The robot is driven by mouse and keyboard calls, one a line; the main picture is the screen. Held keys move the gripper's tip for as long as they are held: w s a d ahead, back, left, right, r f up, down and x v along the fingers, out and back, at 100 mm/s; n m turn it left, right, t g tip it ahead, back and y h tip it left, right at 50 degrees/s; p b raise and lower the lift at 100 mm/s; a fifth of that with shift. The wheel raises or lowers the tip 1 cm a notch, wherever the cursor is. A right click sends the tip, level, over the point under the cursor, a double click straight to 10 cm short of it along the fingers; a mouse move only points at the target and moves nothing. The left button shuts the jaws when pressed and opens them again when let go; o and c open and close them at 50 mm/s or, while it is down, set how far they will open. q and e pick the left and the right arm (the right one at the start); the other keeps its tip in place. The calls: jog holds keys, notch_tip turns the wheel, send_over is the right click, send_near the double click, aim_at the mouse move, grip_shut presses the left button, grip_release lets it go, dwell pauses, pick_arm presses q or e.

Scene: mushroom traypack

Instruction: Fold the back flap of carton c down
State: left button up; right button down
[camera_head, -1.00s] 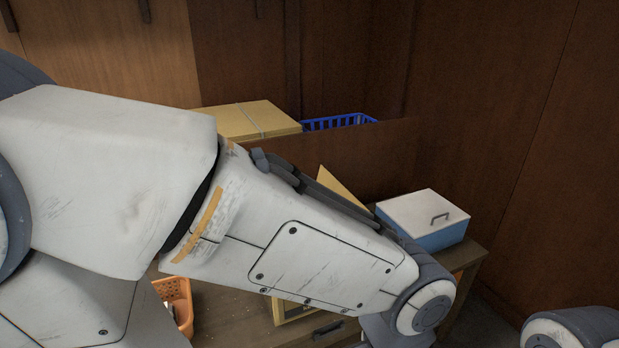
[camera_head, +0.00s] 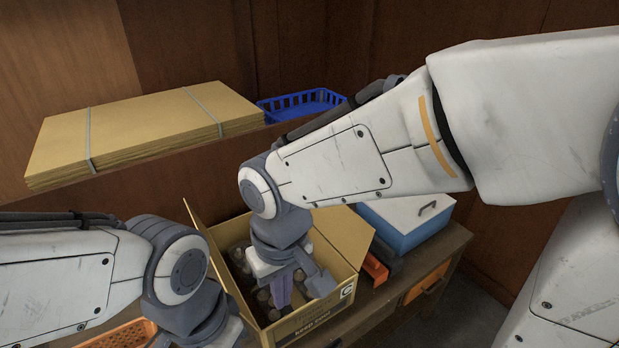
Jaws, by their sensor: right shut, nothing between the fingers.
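Carton c (camera_head: 343,310), a tan box marked with a C, stands open on the bench with several dark, rounded things inside. One flap (camera_head: 200,236) stands up at its left side. My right gripper (camera_head: 282,292) points down over the carton's opening, shut and empty. I cannot tell whether it touches the carton or its contents. My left gripper (camera_head: 208,332) is at the bottom edge, left of the carton; its fingertips are not clearly seen.
A strapped stack of flat cardboard (camera_head: 140,130) and a blue basket (camera_head: 300,105) lie behind. A blue box with a white lid (camera_head: 408,222) stands right of the carton, by an orange item (camera_head: 375,268). An orange basket (camera_head: 120,336) is at lower left. Both arms crowd the carton.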

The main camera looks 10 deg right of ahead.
jog(key=w+d+r+m+h+p, duration=0.1)
jog(key=w+m, duration=0.2)
jog(key=w, duration=0.4)
jog(key=w+r+m+p, duration=0.1)
jog(key=w+r+m, duration=0.1)
jog(key=w, duration=0.5)
jog(key=w+d+f+m+h+p, duration=0.1)
jog(key=w+d+m, duration=0.3)
jog(key=w+d, duration=0.2)
jog(key=w+d+f+m+h+p, duration=0.1)
jog(key=w+d+m, duration=0.3)
jog(key=w, duration=0.5)
jog(key=w+d+f+m+t+h+p, duration=0.1)
jog(key=w+d+f+m+h+p, duration=0.1)
jog(key=w+d, duration=0.5)
jog(key=shift+w+d+f+m+p, duration=0.1)
jog(key=shift+w+d+m+p, duration=0.1)
jog(key=shift+d+m+p, duration=0.35)
jog(key=shift+w+d+f+m+p, duration=0.1)
jog(key=shift+w+d+m, duration=0.1)
jog(key=shift+m, duration=0.65)
notch_tip(320, 180, down, 8)
jog(key=p, duration=0.6)
jog(key=shift+d, duration=0.3)
jog(key=shift+w+f, duration=0.1)
jog(key=shift+w, duration=0.05)
